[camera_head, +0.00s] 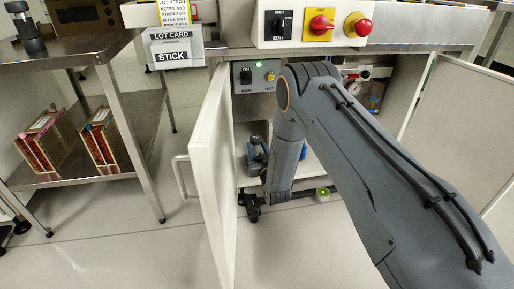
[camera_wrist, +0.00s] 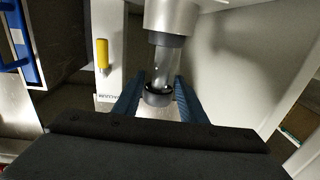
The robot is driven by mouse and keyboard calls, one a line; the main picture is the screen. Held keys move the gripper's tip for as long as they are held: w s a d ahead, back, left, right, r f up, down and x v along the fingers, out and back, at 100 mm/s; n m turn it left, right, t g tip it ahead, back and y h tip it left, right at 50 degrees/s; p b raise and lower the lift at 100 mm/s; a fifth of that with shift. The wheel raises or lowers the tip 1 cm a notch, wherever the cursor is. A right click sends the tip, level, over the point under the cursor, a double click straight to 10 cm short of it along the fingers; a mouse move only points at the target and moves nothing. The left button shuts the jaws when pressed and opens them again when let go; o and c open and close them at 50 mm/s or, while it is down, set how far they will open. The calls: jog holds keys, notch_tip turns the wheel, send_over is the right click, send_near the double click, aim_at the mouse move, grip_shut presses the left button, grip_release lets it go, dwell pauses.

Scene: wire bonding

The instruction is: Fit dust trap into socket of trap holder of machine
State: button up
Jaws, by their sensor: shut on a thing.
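In the wrist view, the dust trap (camera_wrist: 161,68) is a clear cylinder with a dark ring at its near end. My gripper (camera_wrist: 157,92) has blue fingers on both sides of that near ring and is shut on the trap. A grey metal cylinder, which looks like the trap holder (camera_wrist: 172,16), is directly beyond the trap's far end, where a dark collar (camera_wrist: 166,39) shows. The two look in line. I cannot tell whether the trap is seated in the socket or only close to it. In the head view, my arm hides most of this area.
In the head view, the white cabinet door (camera_head: 213,165) stands open left of my arm. A steel side table (camera_head: 65,60) with a lower shelf stands at far left. Switches (camera_head: 320,22) are above the opening. In the wrist view, a yellow handle (camera_wrist: 102,54) is left of the trap.

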jog(key=shift+f, duration=0.6)
jog(key=o, duration=1.2)
jog(key=p+v, duration=0.3)
jog(key=v, duration=0.4)
jog(key=shift+s, duration=0.4)
jog(key=shift+d, duration=0.1)
